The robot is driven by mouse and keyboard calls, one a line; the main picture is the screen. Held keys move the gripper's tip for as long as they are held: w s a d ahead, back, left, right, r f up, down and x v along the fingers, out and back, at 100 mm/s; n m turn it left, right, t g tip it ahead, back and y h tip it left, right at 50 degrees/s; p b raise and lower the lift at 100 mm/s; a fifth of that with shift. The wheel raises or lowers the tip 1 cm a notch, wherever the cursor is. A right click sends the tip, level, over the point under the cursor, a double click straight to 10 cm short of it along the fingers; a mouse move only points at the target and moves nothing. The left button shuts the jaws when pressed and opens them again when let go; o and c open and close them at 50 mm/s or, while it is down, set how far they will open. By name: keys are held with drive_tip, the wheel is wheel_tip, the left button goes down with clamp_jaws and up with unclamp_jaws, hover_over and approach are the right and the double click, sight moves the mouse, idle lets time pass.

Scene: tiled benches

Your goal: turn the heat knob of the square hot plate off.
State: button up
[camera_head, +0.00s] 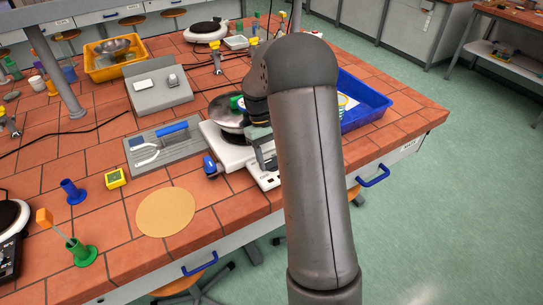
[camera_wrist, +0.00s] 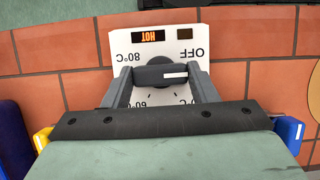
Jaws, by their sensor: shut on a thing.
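The square hot plate (camera_head: 235,153) is white and stands near the bench's front edge, with a metal pan (camera_head: 228,112) on top. Its front panel (camera_wrist: 218,45) shows in the wrist view with a lit orange HOT display, a dark window, and OFF and temperature labels, upside down. The black heat knob (camera_wrist: 155,76) is a bar lying across the picture, its white mark at the right end, below the OFF label. My gripper (camera_wrist: 160,80) has a finger at each end of the knob and is shut on it. In the head view my gripper (camera_head: 264,152) is partly hidden by my arm.
A blue tray (camera_head: 372,110) is right of my arm. Left of the hot plate are a blue-handled tool on a grey board (camera_head: 180,155), a yellow timer (camera_head: 115,179) and a round tan mat (camera_head: 166,211). A blue-handled item (camera_head: 209,165) stands close to the plate.

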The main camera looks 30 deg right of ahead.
drive_tip(key=shift+w+r, duration=0.1)
drive_tip(key=o, duration=1)
drive_tip(key=b+v, duration=0.1)
drive_tip(key=v, duration=1.6)
drive_tip(key=shift+r, duration=0.2)
drive_tip(key=s+a+t, duration=0.3)
drive_tip(key=s+a, duration=0.6)
drive_tip(key=s, duration=0.5)
drive_tip(key=s+a+f, duration=0.1)
drive_tip(key=s+f, duration=0.2)
drive_tip(key=s, duration=0.2)
drive_tip(key=s+a+f+t, duration=0.1)
drive_tip(key=s+a+f, duration=0.1)
drive_tip(key=s, duration=0.3)
drive_tip(key=s+a+f+t, duration=0.1)
drive_tip(key=s+f, duration=0.3)
drive_tip(key=s, duration=0.1)
drive_tip(key=shift+s+a+f+m, duration=0.1)
drive_tip(key=shift+s+a+m, duration=0.1)
drive_tip(key=shift+s+m, duration=0.2)
